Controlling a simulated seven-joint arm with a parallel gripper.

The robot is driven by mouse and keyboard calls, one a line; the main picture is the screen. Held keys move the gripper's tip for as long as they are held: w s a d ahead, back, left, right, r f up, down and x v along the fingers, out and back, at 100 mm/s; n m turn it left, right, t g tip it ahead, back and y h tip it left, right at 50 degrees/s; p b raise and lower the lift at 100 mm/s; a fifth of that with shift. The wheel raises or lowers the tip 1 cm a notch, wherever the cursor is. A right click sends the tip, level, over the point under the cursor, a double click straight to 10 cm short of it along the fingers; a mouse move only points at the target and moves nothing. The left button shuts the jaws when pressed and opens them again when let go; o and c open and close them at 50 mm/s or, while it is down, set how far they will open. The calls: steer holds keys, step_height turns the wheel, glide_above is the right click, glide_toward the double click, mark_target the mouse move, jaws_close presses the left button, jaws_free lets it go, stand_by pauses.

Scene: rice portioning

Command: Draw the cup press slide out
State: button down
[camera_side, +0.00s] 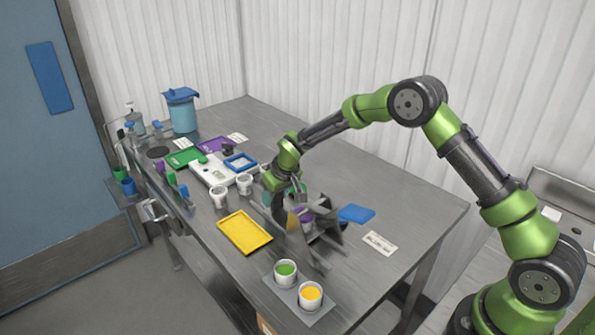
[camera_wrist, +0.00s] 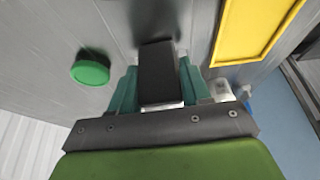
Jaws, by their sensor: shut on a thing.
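The cup press (camera_side: 325,230) is a grey metal frame on the steel table in the side view, with purple and orange parts within it. My gripper (camera_side: 283,197) is low at its back left side and hides part of it. In the wrist view, the teal fingers of my gripper (camera_wrist: 158,92) are shut on a black block (camera_wrist: 157,65), which looks like the handle of the press slide. How far the slide is out cannot be told, as the arm and frame cover it.
A yellow tray (camera_side: 244,232) lies left of the press. Cups with green (camera_side: 286,272) and orange (camera_side: 311,295) contents stand at the near end. A blue block (camera_side: 356,213) lies to the right. White cups (camera_side: 219,198) and a scale (camera_side: 213,171) stand behind. A green round piece (camera_wrist: 90,72) shows in the wrist view.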

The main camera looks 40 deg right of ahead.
steer(key=w, duration=0.6)
steer(key=shift+w, duration=0.8)
steer(key=c, duration=0.6)
jaws_free()
steer(key=v, duration=1.7)
steer(key=shift+f, duration=0.1)
